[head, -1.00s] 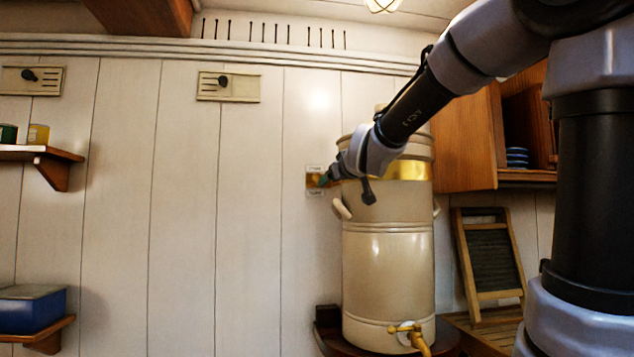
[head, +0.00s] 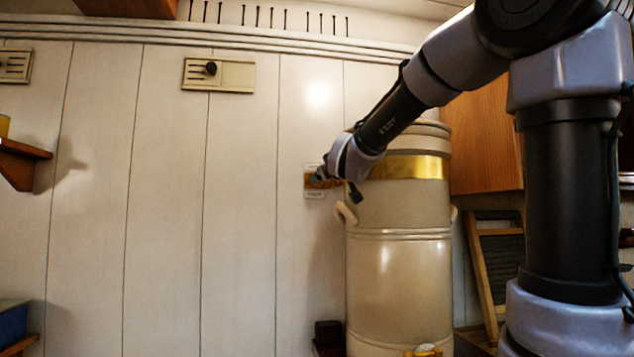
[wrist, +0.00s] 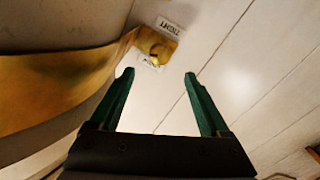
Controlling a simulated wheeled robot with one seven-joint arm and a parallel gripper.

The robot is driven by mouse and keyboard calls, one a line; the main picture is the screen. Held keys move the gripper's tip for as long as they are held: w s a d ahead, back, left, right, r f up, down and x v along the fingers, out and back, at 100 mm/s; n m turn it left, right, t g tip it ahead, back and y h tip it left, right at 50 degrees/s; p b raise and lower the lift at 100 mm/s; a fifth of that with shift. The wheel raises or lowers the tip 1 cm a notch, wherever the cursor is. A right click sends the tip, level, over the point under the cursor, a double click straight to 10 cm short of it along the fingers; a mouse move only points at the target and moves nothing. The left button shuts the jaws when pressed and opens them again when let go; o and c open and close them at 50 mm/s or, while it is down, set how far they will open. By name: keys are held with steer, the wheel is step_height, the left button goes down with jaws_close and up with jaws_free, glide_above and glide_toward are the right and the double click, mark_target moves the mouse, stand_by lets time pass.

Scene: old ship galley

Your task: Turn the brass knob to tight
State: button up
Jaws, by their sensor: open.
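The brass knob (wrist: 158,50) sits on a brass plate (wrist: 146,38) on the white wall, beside the large cream urn. In the wrist view a small label that looks like TIGHT (wrist: 168,26) is above it and another label (wrist: 150,63), hard to read, is below. In the head view the plate (head: 309,182) is partly hidden behind my gripper (head: 324,177), and the knob cannot be made out. My gripper's green fingers (wrist: 159,75) are open and empty. The knob lies ahead, beyond the fingertips, roughly between them in the picture and apart from them.
The cream urn (head: 398,270) with a gold band stands close to the right of the plate, its side handle (head: 345,214) jutting towards it. A wooden cupboard (head: 485,140) is further right.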

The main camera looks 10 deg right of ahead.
steer(key=w, duration=1.2)
jaws_close()
